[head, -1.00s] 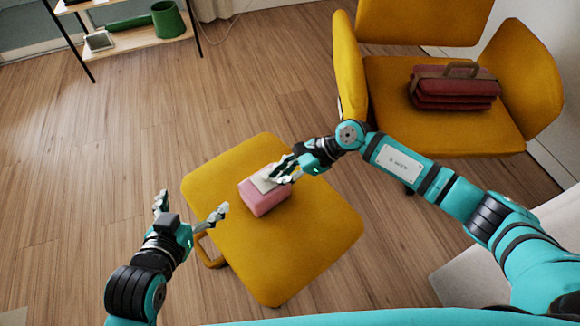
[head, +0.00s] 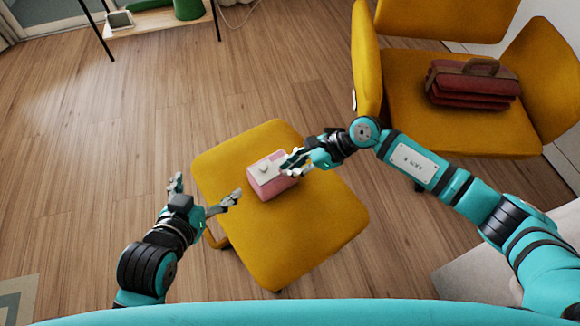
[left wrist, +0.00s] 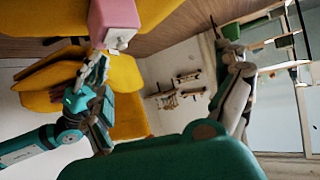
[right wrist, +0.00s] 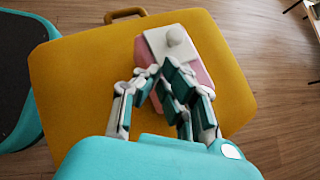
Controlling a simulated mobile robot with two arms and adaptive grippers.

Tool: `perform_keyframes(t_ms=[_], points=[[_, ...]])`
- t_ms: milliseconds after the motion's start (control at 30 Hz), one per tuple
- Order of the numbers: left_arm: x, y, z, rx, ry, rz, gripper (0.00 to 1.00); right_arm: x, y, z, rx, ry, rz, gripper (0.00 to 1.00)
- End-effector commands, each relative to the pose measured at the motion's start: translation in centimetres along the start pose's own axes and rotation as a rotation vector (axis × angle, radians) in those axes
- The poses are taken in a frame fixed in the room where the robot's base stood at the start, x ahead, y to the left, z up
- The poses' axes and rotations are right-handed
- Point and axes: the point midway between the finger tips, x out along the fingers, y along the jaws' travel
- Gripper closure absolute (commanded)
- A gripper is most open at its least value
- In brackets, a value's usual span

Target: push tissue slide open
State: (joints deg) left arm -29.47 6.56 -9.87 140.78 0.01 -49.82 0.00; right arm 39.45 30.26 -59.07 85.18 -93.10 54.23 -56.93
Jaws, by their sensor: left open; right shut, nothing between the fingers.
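The tissue box is a pink block (head: 272,187) with a pale sliding lid (head: 262,167) and a small round knob on top. It sits on the yellow ottoman (head: 300,232). In the right wrist view the lid (right wrist: 155,43) and knob show clearly, with pink box (right wrist: 197,68) beside them. My right gripper (head: 287,165) is shut and empty, its fingertips at the right end of the box top; whether they touch is unclear. The box (left wrist: 113,18) and right gripper also show in the left wrist view. My left gripper (head: 206,190) is open and empty, left of the ottoman.
A yellow armchair (head: 440,65) holding a dark red bag (head: 470,90) stands at the back right. A low shelf (head: 160,20) is at the back left. The wooden floor (head: 110,140) at left is clear. A brown handle (head: 214,240) juts from the ottoman's left side.

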Motion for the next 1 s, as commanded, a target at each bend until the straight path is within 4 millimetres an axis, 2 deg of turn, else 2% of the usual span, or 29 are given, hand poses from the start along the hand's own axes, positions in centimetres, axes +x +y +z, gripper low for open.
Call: perform_keyframes(t_ms=[67,100,300,500,700,1000], points=[[0.3,0.2,-1.1,0.0,0.071,0.004,0.0,-0.3,-0.2,-0.5,0.0,0.0,-0.001,1.0],[0.1,0.1,-1.0,0.0,0.046,0.002,0.0,-1.3,-0.3,-0.2,-0.001,0.0,-0.003,1.0],[-0.9,-0.5,2.6,-0.002,-0.152,-0.01,0.0,-5.5,-0.3,-0.2,-0.001,0.001,-0.003,1.0],[-2.1,-0.8,5.3,-0.004,-0.295,-0.018,0.0,-8.8,-0.2,-0.3,0.0,0.001,-0.002,1.0],[-2.7,-0.9,6.5,-0.005,-0.355,-0.021,0.0,-10.3,-0.2,-0.2,-0.001,-0.002,-0.001,1.0],[-2.7,-0.9,6.6,-0.006,-0.361,-0.021,0.0,-10.4,-0.2,-0.2,-0.001,-0.002,0.0,1.0]])
